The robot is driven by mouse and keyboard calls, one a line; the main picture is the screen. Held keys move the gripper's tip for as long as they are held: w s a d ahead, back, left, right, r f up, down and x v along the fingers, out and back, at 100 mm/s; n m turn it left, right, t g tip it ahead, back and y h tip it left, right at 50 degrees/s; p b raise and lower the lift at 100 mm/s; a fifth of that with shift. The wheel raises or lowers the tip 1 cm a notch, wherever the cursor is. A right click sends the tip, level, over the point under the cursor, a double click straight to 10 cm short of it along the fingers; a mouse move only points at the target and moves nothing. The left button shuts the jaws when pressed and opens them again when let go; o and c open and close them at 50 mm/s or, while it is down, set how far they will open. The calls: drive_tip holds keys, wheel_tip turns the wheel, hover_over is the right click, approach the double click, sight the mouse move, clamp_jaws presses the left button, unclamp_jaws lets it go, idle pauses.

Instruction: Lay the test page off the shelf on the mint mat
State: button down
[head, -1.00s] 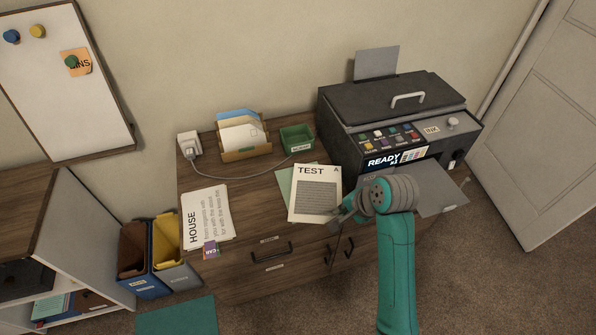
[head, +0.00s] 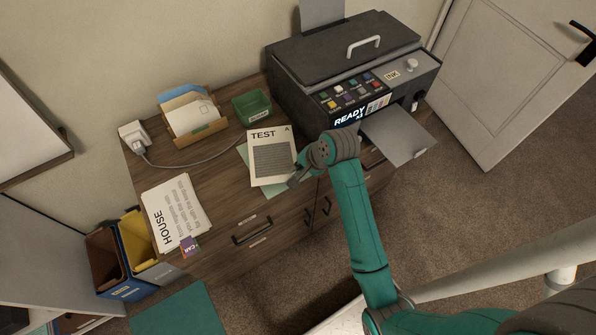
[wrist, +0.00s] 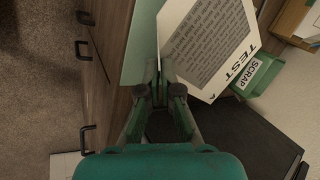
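The test page (head: 272,160), white with a grey text block and the word TEST, is over the mint mat (head: 276,191) on the cabinet top. It covers most of the mat, whose left and front edges show. I cannot tell whether the page touches the mat or hangs just above it. My gripper (head: 294,181) is at the page's lower right corner. In the wrist view, my fingertips (wrist: 160,66) are close together on the edge of the page (wrist: 205,45), and a strip of the mat (wrist: 142,38) shows beside it.
The black printer (head: 350,75) stands right of the mat, its grey output tray (head: 398,135) empty. A green SCRAP bin (head: 252,105), an envelope holder (head: 193,118) and a HOUSE paper stack (head: 173,215) lie around. A teal mat (head: 180,310) is on the floor.

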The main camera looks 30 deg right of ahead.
drive_tip(key=shift+f, duration=1.55)
drive_tip(key=shift+f, duration=0.15)
drive_tip(key=c, duration=1.6)
unclamp_jaws()
